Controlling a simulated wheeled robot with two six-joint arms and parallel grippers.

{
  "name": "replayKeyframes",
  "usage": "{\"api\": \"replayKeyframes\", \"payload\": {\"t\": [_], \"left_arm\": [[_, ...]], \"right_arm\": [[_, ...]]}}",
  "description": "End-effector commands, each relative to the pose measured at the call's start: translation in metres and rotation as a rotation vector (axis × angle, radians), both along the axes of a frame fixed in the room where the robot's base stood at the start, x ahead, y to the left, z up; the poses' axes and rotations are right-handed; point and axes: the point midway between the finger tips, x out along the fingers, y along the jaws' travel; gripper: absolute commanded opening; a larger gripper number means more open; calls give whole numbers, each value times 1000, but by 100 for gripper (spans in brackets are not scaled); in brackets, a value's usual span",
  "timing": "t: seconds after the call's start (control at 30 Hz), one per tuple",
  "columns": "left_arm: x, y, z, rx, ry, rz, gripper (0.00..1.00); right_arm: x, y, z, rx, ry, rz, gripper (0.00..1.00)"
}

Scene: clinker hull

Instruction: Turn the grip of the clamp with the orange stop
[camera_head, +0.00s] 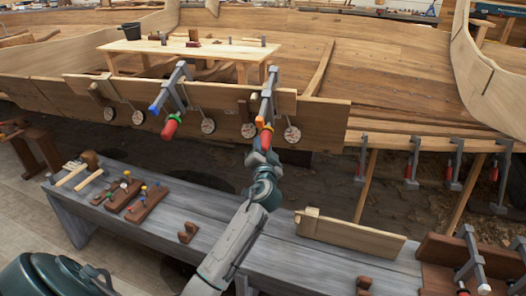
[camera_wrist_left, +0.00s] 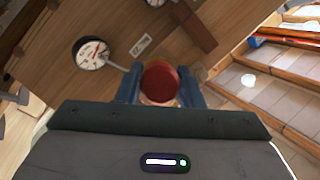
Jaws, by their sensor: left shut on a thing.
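The clamp with the orange stop (camera_head: 268,97) sits upright on the plank edge in the middle of the head view. Its orange stop (camera_head: 261,122) shows just above my gripper. My left gripper (camera_head: 265,139) is at the lower end of this clamp, shut on its red grip. In the left wrist view the round red end of the grip (camera_wrist_left: 160,82) sits between the two blue fingers of the left gripper (camera_wrist_left: 160,88). Most of the grip is hidden by the gripper in the head view. My right gripper is not in view.
Another clamp (camera_head: 177,88) with a blue stop and red grip hangs to the left. Round dials (camera_head: 208,126) hang along the plank. A grey bench (camera_head: 160,238) below carries wooden blocks and pegs. More clamps (camera_head: 412,160) hang at right.

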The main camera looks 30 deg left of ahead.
Motion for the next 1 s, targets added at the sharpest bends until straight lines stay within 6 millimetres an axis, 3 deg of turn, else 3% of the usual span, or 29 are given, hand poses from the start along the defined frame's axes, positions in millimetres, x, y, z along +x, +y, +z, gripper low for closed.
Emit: {"api": "replayKeyframes", "payload": {"t": [0.53, 0.57, 0.67, 1.0], "left_arm": [[0, 0, -1, 23, 11, 9, 11], [0, 0, -1, 23, 11, 9, 38], [0, 0, -1, 23, 11, 9, 56], [-3, -3, -2, 22, 10, 9, 56]], "right_arm": [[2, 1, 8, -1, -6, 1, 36], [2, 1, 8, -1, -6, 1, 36], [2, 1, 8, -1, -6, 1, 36], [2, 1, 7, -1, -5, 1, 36]]}}
